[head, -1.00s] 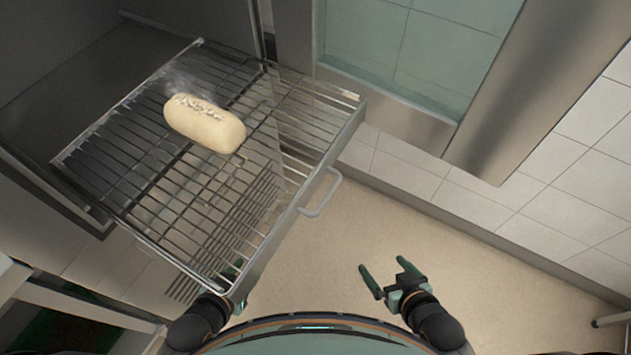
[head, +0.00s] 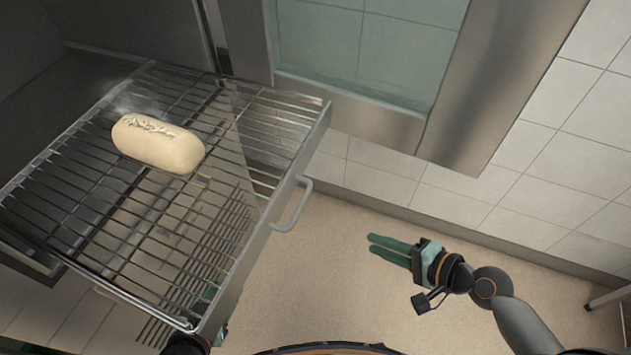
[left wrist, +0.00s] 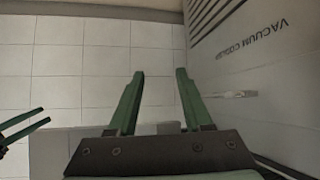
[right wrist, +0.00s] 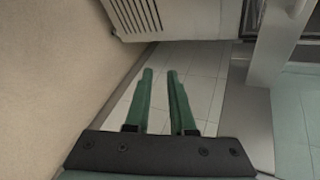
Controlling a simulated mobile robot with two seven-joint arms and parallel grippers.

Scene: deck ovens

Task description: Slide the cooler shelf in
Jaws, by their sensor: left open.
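The cooler shelf, a wire rack (head: 75,255) with a metal front panel (head: 262,235), is pulled out of the dark chamber at the left in the head view. A pale handle (head: 293,207) sticks out from its front. A pale loaf (head: 160,145) lies on the rack. My right gripper (head: 370,244) is to the right of and below the handle, apart from it. Its fingers show a narrow empty gap in the right wrist view (right wrist: 160,74). My left gripper (left wrist: 160,75) is open and empty in the left wrist view; in the head view it is mostly hidden under the shelf's near corner.
A steel-framed glass panel (head: 360,60) and white tiled wall (head: 375,165) stand beyond the shelf. The beige floor (head: 325,270) between handle and right gripper is clear. Lettering reading "VACUUM COOLER" (left wrist: 257,50) shows in the left wrist view.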

